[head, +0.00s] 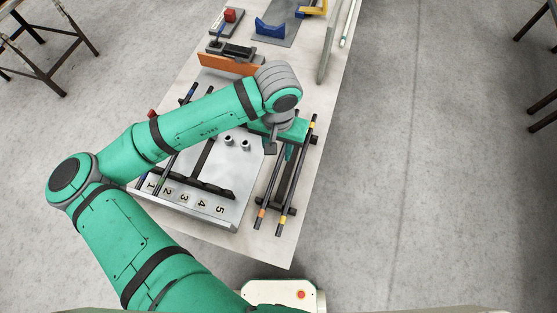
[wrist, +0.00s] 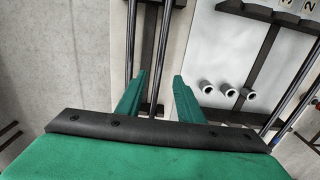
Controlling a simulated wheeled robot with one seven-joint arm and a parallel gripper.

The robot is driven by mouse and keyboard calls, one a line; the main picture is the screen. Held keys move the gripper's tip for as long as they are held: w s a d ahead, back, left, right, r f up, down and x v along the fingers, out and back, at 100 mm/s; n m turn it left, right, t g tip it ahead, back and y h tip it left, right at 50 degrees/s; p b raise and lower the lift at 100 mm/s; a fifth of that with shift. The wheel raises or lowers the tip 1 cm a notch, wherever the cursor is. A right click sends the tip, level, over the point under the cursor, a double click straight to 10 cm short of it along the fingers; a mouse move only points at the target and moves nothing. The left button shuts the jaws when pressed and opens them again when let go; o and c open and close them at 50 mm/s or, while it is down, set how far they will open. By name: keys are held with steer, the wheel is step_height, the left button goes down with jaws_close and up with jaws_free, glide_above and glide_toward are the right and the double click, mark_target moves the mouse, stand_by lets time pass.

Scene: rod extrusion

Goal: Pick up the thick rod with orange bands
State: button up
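The thick rod with orange bands (head: 261,213) lies on the right-hand rack, on its left side next to the numbered tray. One orange band shows at its near end; its far part is hidden behind my gripper (head: 281,149). In the wrist view, a dark rod (wrist: 162,35), which appears to be this one, passes between the two green fingers of my gripper (wrist: 161,76). The fingers are apart, with a gap on either side of the rod. How far above or around it they are is hard to tell.
A parallel rod with yellow bands (head: 282,224) lies just right on the same rack; it also shows in the wrist view (wrist: 130,45). The numbered tray (head: 225,212) with white cylinders stands left. An orange block (head: 228,64) and other fixtures stand farther back.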

mark_target(279, 163)
steer(key=shift+s+d+f, duration=0.1)
steer(key=shift+d+f, duration=0.05)
steer(key=shift+f, duration=2.75)
steer(key=shift+c, duration=0.4)
jaws_close()
